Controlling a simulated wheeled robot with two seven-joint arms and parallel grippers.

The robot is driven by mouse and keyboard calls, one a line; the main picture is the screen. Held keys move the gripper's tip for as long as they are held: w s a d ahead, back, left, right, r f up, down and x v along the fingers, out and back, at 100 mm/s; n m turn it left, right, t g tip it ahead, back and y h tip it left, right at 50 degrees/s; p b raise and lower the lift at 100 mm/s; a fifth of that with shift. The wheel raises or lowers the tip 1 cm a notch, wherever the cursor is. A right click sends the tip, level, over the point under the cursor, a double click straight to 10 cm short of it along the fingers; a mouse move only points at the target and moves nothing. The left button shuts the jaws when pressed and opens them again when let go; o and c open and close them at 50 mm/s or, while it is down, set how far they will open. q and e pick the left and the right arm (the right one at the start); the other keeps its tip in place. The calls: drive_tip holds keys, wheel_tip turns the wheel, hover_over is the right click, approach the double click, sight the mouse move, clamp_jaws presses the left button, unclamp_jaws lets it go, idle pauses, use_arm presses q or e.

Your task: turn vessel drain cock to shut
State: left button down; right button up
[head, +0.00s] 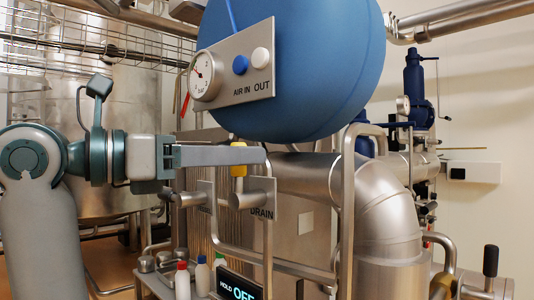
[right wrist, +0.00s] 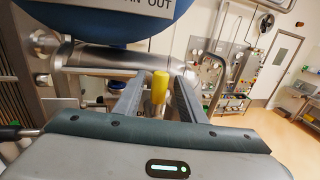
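The drain cock has a yellow handle (head: 239,171) that stands upright above a short metal pipe stub on the plate marked DRAIN (head: 262,213). My right gripper (head: 258,155) reaches in from the left in the head view, and its finger crosses in front of the handle's middle. In the right wrist view the yellow handle (right wrist: 159,88) stands between the two open fingers (right wrist: 158,79), with a gap visible on both sides. The cock's body is largely hidden in that view. My left gripper is not in view.
The blue vessel (head: 320,60) with a gauge plate (head: 233,75) hangs just above my gripper. A metal pipe frame (head: 348,200) and a thick elbow pipe (head: 390,205) stand to the right. Small bottles (head: 202,276) and a display reading HOLD OFF (head: 238,287) are below.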

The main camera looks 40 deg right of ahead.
drive_tip(key=shift+d, duration=0.6)
drive_tip(key=shift+a, duration=0.1)
drive_tip(key=shift+a, duration=0.1)
clamp_jaws()
